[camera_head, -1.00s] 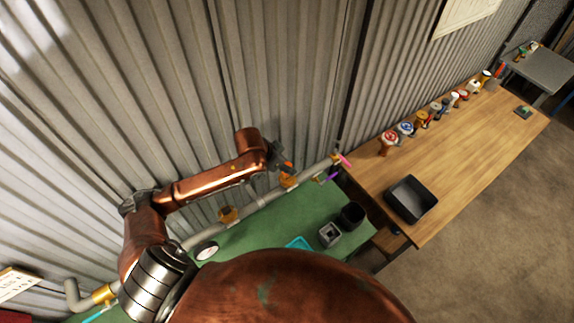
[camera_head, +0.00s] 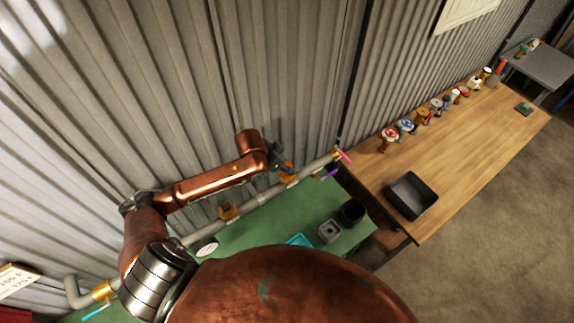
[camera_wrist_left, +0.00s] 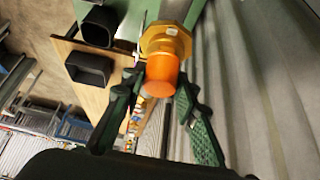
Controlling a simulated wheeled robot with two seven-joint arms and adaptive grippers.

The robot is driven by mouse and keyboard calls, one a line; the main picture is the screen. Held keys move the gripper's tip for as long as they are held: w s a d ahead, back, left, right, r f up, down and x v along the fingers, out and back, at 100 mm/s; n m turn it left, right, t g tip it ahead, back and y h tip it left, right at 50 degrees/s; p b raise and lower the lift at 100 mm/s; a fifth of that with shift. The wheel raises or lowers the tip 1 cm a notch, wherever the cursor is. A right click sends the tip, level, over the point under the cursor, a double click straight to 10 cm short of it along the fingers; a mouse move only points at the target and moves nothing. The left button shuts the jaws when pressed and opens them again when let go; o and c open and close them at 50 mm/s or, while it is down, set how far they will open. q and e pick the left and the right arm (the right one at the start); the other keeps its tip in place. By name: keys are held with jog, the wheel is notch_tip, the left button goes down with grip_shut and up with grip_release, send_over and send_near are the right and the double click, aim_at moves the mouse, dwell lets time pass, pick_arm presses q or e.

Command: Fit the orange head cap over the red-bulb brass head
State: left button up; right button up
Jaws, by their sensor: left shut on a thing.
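The orange head cap (camera_wrist_left: 161,76) sits between the fingers of my left gripper (camera_wrist_left: 160,84) in the left wrist view. My left gripper is shut on it. The cap's far end meets a brass head fitting (camera_wrist_left: 166,42) on the grey pipe, and the two look in line. No red bulb shows; I cannot tell how far the cap covers the head. In the head view my left gripper (camera_head: 284,164) is at the pipe beside a brass fitting (camera_head: 290,179), and the cap shows only as a small orange patch. My right gripper is not in view.
The grey pipe (camera_head: 262,196) runs along the corrugated wall above a green bench (camera_head: 268,222). Another brass fitting (camera_head: 228,211) is on the pipe to the left. A wooden table (camera_head: 455,155) holds a black tray (camera_head: 411,196) and a row of sprinkler heads.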

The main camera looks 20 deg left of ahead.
pick_arm(q)
jog(key=shift+f, duration=0.15)
jog(key=o, duration=0.8)
jog(key=v, duration=0.7)
jog(key=shift+r, duration=0.25)
jog(key=shift+s+a, duration=0.1)
jog(key=shift+s, duration=0.05)
